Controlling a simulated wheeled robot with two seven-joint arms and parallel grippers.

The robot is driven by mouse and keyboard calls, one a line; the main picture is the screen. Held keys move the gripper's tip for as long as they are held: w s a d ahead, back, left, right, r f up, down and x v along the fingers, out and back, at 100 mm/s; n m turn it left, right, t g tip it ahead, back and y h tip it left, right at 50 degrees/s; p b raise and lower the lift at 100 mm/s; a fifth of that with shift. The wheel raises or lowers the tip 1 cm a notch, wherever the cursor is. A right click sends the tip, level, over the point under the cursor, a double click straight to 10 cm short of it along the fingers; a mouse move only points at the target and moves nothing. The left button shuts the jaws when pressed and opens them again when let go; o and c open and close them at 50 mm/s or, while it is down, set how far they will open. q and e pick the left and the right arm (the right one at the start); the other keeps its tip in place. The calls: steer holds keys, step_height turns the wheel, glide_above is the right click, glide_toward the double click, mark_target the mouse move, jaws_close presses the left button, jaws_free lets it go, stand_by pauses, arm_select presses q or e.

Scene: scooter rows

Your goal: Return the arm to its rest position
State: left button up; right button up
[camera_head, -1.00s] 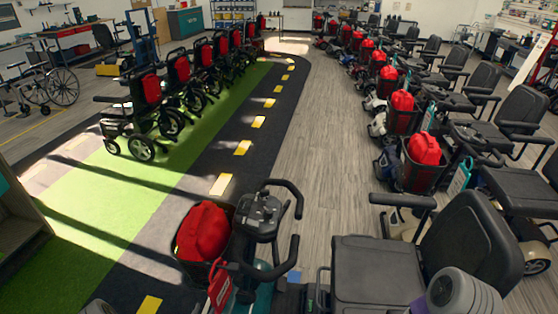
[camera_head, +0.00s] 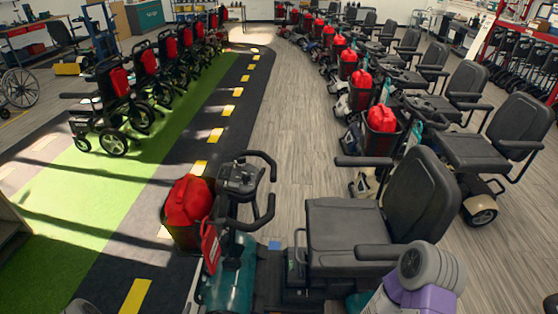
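I cannot make out the fingers of either gripper in the head view. A small dark rounded shape (camera_head: 82,307) shows at the bottom left edge, and I cannot tell whether it belongs to my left arm. No object is visibly held. The nearest scooter, with a dark seat (camera_head: 345,235), black handlebars (camera_head: 242,178) and a teal body (camera_head: 230,275), stands in front of me. A red bag or can (camera_head: 188,200) sits in its front basket.
Scooters with red baskets' contents (camera_head: 381,118) line the right. A clear grey aisle (camera_head: 290,130) runs between.

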arm_select(q)
steer(key=s+d+f+n+g+h, duration=0.2)
steer(key=d+f+g, duration=0.4)
steer(key=d, duration=0.4)
steer(key=s+d+r+n+g, duration=0.1)
steer(key=s+d+g, duration=0.2)
steer(key=s, duration=0.3)
steer(key=s+d+r+n+g, duration=0.1)
steer(key=s+d+n+g, duration=0.1)
steer(key=s+d+g, duration=0.2)
steer(key=s+g, duration=0.2)
steer(key=shift+s+d+r+g+h, duration=0.25)
steer(key=shift+r+g+h, duration=0.05)
steer(key=shift+h, duration=0.1)
stand_by(0.6)
